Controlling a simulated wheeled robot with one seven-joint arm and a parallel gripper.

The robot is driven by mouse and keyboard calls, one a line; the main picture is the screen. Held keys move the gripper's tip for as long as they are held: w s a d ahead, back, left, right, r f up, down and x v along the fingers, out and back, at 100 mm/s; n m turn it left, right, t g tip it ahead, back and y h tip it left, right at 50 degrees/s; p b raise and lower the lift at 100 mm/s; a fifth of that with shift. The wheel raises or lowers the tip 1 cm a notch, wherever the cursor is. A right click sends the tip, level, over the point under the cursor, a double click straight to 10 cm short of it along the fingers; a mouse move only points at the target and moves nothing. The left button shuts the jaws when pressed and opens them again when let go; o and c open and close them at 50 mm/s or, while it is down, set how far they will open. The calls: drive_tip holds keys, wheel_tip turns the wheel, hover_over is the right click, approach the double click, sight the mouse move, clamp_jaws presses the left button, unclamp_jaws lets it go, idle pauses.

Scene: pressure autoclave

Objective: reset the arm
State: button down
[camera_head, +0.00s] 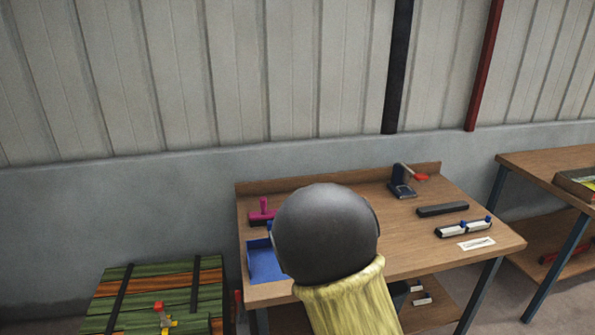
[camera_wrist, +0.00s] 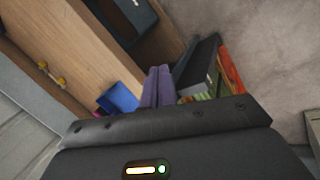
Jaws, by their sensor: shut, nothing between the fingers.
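My gripper (camera_wrist: 158,86) shows in the wrist view as two fingers pressed together, with nothing between them. In the head view my arm, a dark round joint with a yellow sleeve, covers the front middle of the workbench (camera_head: 425,228). My gripper is hidden in that view. I cannot tell how far the fingers are from the things below them.
A blue tray (camera_head: 262,262) lies at the bench's left end, near a magenta-handled tool (camera_head: 263,208). A dark blue device (camera_head: 402,184) with a red part, a black bar (camera_head: 442,209) and white-and-blue pieces (camera_head: 463,229) lie right. A striped crate (camera_head: 180,286) stands left. Another bench (camera_head: 540,162) is far right.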

drive_tip(key=s+d+r+m+g+p, duration=0.1)
drive_tip(key=s+d+r+m+p, duration=0.1)
drive_tip(key=s+d+r+m, duration=0.2)
drive_tip(key=s+d+r+m+g+y+p, duration=0.1)
drive_tip(key=s+d+r+m, duration=0.3)
drive_tip(key=s+r+m, duration=0.5)
drive_tip(key=shift+r+m+p, duration=0.45)
drive_tip(key=shift+m+p, duration=0.1)
drive_tip(key=shift+m, duration=0.45)
drive_tip(key=shift+d, duration=0.1)
